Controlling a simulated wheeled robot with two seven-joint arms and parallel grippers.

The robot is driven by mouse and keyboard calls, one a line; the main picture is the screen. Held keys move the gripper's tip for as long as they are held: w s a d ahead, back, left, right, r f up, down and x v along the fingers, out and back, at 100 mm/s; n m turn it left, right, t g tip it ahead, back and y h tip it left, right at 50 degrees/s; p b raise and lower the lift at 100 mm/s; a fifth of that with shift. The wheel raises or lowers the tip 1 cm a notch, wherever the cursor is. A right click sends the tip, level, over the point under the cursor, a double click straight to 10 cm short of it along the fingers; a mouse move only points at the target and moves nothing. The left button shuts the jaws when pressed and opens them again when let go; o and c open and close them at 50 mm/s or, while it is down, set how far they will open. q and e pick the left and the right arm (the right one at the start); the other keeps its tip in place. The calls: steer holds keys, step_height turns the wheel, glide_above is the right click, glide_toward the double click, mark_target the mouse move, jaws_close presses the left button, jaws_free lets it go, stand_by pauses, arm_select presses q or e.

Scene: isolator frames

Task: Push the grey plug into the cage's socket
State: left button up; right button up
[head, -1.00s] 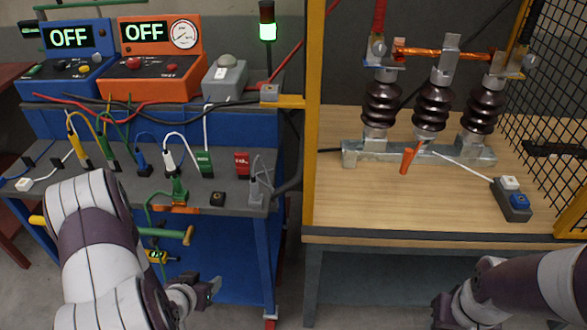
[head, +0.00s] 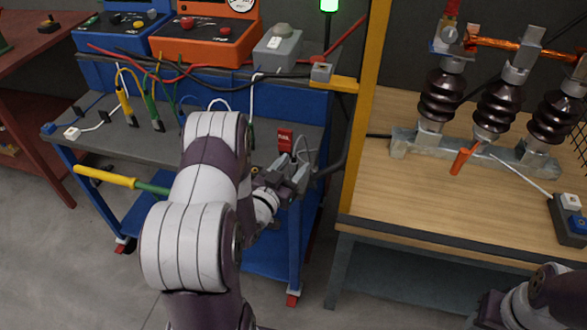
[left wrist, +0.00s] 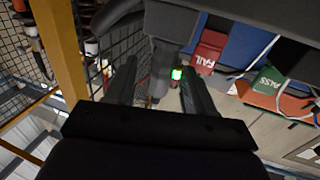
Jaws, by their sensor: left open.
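The grey plug (left wrist: 163,68) appears in the left wrist view as a grey shape between my left gripper's two dark fingers (left wrist: 158,88). In the head view my left gripper (head: 290,179) is open at the right end of the cart's shelf, right by the plug, which it largely hides there. I cannot tell whether the fingers touch it. What looks like the cage's socket, a small grey box (head: 321,72), sits on a yellow bracket by the cage post. My right gripper (head: 490,308) is partly in view at the bottom right; its jaws are unclear.
A red FAIL card (head: 285,139) stands behind my left gripper; it also shows in the left wrist view (left wrist: 207,50). The yellow post (head: 365,120) rises to the right. Cables cross the blue cart. The wooden bench (head: 400,205) carries brown insulators (head: 497,108).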

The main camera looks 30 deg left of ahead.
arm_select(q)
steer(key=w, duration=0.2)
steer(key=shift+w+f, duration=0.1)
steer(key=shift+w, duration=0.3)
steer(key=shift+s, duration=0.15)
steer(key=shift+c, duration=1.2)
jaws_close()
step_height(320, 180, up, 10)
steer(key=p, duration=0.1)
steer(key=shift+d, duration=0.1)
